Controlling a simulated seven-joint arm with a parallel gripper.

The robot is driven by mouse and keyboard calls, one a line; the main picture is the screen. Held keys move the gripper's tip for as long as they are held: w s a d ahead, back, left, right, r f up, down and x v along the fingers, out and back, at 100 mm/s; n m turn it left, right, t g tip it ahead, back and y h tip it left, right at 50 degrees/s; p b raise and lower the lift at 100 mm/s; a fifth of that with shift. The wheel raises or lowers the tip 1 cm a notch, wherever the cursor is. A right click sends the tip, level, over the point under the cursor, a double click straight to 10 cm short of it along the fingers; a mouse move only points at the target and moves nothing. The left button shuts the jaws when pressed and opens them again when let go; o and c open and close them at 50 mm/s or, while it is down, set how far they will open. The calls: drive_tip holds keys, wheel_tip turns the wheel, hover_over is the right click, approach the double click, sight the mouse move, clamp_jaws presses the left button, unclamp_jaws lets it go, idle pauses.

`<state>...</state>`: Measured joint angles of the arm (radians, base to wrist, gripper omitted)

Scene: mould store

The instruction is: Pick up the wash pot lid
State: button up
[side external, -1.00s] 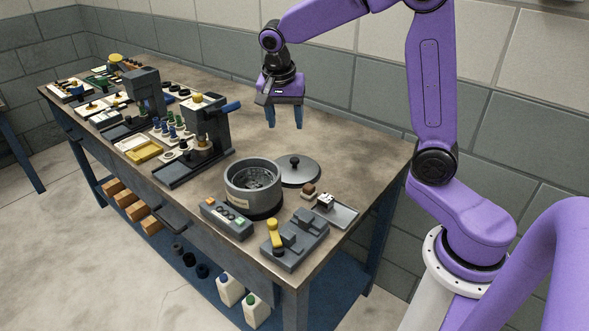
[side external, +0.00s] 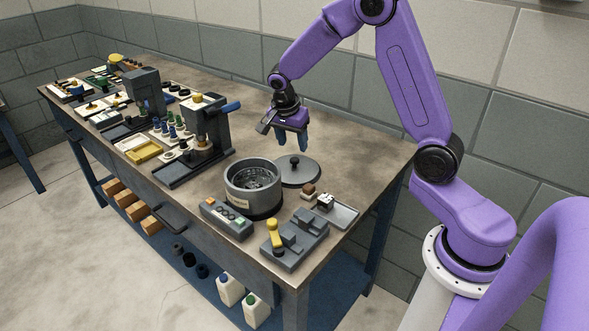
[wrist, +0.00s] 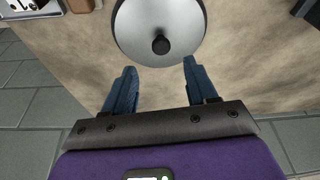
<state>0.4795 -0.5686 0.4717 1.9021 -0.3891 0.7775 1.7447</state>
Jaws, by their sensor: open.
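The wash pot lid (side external: 301,172) is a round grey disc with a black knob (side external: 295,160). It lies on the bench just right of and behind the wash pot (side external: 254,187), a grey open pot with a label. In the wrist view the lid (wrist: 160,22) is at the top centre, its knob (wrist: 160,45) just beyond the fingertips and between their lines. My gripper (side external: 291,146) is above and behind the lid, pointing down. Its blue fingers (wrist: 158,68) are apart with nothing between them.
A control box (side external: 226,221) and a dark stepped block with a yellow handle (side external: 294,241) stand at the front. A small tray (side external: 337,214) lies to the right of the pot. Presses (side external: 207,128) and small parts fill the left. The bench behind the lid is bare.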

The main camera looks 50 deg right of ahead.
sight(294, 159)
drive_tip(key=shift+x, duration=3.25)
drive_tip(key=shift+w+a, duration=0.15)
drive_tip(key=shift+a, duration=0.05)
clamp_jaws()
